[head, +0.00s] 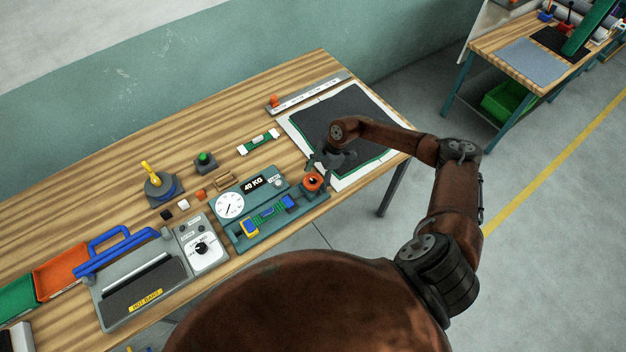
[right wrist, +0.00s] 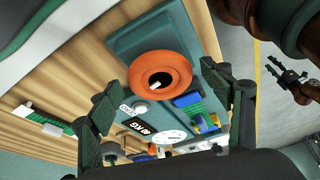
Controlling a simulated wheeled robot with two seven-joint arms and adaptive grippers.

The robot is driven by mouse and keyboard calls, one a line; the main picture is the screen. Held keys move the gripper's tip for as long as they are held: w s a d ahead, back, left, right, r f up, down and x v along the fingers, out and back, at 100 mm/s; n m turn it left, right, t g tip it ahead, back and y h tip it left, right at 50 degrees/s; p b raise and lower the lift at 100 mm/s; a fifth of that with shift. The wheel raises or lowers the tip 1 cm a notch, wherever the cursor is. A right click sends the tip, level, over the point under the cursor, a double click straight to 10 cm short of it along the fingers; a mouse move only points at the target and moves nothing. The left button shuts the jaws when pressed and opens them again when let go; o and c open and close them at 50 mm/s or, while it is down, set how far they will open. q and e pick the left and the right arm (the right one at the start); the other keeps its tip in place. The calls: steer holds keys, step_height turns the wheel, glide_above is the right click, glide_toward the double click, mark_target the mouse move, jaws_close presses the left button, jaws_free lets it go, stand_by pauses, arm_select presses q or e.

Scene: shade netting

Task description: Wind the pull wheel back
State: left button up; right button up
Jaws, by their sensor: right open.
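The pull wheel is an orange-red ring with a dark hollow centre (head: 313,181), at the right end of the teal pull tester (head: 240,241). In the right wrist view the wheel (right wrist: 138,72) lies ahead, between the finger lines and apart from both fingers. My right gripper (head: 318,163) is open and empty, just above and behind the wheel; it also shows in the right wrist view (right wrist: 168,90). The tester carries a white dial (head: 230,205), a 40 KG label and a green strip (head: 268,214) between blue and yellow clamps. What appears to be my left gripper (right wrist: 292,80) shows small at the right wrist view's edge.
A dark net sheet on a white board (head: 352,108) lies under my right forearm. A steel rule (head: 310,93), green-and-white level-like piece (head: 258,142), green button (head: 205,162), yellow lever (head: 150,172) and hot-band unit (head: 140,290) stand around.

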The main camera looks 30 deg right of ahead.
steer(key=shift+a+f, duration=0.2)
steer(key=shift+f, duration=0.25)
steer(key=c, duration=1.2)
